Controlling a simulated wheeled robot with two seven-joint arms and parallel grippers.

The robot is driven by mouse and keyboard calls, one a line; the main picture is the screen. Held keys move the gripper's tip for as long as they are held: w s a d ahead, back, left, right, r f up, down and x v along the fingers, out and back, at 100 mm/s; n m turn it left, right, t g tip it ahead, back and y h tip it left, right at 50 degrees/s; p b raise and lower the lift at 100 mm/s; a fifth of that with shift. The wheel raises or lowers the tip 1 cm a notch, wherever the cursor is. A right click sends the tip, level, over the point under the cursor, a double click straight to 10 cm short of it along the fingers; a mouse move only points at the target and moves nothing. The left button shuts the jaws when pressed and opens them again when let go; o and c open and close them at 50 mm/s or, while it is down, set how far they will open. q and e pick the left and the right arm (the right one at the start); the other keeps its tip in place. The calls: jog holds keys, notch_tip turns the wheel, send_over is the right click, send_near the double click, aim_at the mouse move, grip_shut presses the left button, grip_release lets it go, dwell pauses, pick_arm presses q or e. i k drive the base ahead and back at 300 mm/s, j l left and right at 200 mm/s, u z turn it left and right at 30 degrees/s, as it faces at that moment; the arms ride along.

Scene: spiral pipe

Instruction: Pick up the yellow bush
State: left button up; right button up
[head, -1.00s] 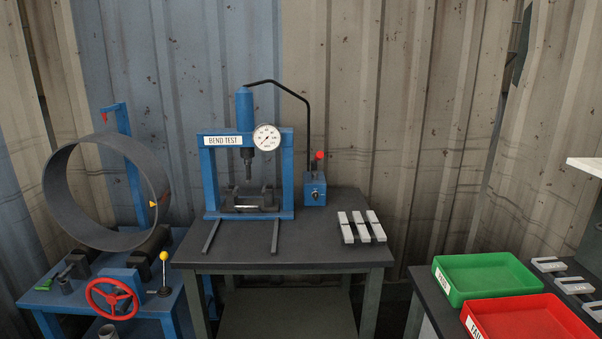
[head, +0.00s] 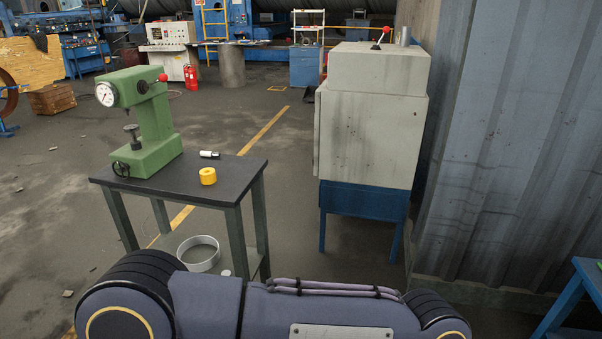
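The yellow bush (head: 208,176) is a short yellow ring-shaped piece in the head view. It sits on the dark top of a small table (head: 225,190), near the table's right front edge. A small white and black cylinder (head: 209,154) lies just behind it. One of my arm's links crosses the bottom of the view, in front of the table. Neither gripper shows in the view.
A green press with a dial gauge (head: 150,120) stands on the table's left part. A grey cabinet on blue legs (head: 372,130) stands to the right, by a corrugated wall (head: 520,150). A round pan (head: 199,254) is under the tabletop. Open floor (head: 60,200) lies left.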

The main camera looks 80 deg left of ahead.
aim_at(208, 175)
jog(key=j+u, duration=0.1)
jog(key=u, duration=4.3)
jog(key=i+l+u, duration=0.15)
jog(key=l+u, duration=0.15)
jog(key=i+l+u, duration=0.25)
jog(key=l+u, duration=0.9)
jog(key=l, duration=2.6)
